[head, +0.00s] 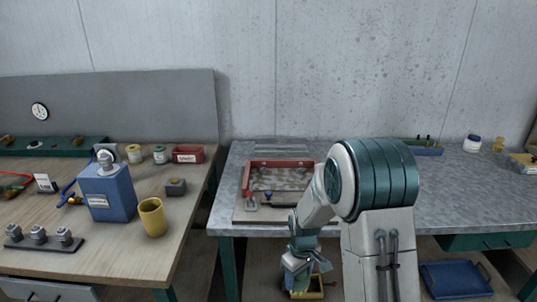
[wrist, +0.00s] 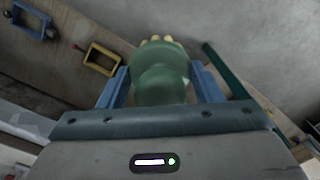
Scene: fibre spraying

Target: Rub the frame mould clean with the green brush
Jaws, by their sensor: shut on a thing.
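My gripper (head: 302,260) hangs low in front of the metal-topped table, below its front edge in the head view. In the wrist view its two blue fingers (wrist: 160,82) are shut on the green brush (wrist: 163,78), one on each side of the rounded green body. Yellow bristle tufts show at its far end. The red frame mould (head: 285,163) lies on a board on the table, behind and above my gripper. Grey, patchy residue shows inside it. My arm hides its right side. The brush is apart from the mould.
A yellow frame (wrist: 102,58) and a blue frame (wrist: 31,19) lie beyond the brush in the wrist view. A blue tray (head: 455,280) is under the table. The left bench holds a blue canister (head: 107,193) and yellow cup (head: 152,217). The table's right middle is clear.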

